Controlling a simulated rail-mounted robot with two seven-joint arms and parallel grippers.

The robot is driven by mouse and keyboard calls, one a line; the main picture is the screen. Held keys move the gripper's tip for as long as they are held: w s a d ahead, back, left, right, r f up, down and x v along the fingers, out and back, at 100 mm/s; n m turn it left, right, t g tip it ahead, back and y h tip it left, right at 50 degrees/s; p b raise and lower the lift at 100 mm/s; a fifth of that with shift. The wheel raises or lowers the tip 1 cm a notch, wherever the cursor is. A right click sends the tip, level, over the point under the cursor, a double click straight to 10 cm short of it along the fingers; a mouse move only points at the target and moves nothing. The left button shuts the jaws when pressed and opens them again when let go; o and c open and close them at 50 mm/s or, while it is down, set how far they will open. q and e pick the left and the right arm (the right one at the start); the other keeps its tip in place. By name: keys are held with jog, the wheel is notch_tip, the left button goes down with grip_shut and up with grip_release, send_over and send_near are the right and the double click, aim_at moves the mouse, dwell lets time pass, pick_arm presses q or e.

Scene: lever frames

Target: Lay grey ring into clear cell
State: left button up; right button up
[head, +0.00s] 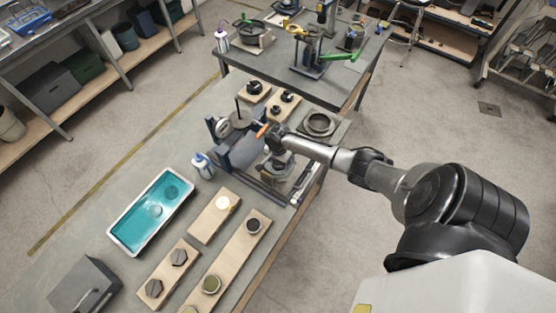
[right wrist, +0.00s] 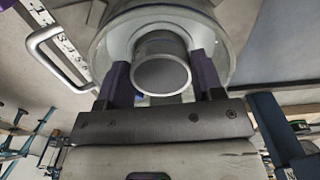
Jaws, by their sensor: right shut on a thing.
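My right gripper (head: 276,139) is over the blue lever frame (head: 243,153) on the near table; the head view is too small to show its fingers clearly. In the right wrist view its two dark purple fingers (right wrist: 160,82) stand either side of the grey ring (right wrist: 162,72) and are shut on it. A wide, round, pale translucent rim, which looks like the clear cell (right wrist: 220,45), shows around and behind the ring. I cannot tell whether the ring touches it. My left gripper is not in view.
A teal-lined tray (head: 118,233), a white bottle (head: 203,166) and wooden boards (head: 205,228) with small parts lie left of and nearer than the frame. A dark round dish (head: 320,124) sits right of it. A grey box (head: 88,287) stands at the near left corner.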

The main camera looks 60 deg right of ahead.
jog(key=o, duration=1.1)
jog(key=shift+r+p, duration=0.45)
jog(key=shift+r, duration=6.45)
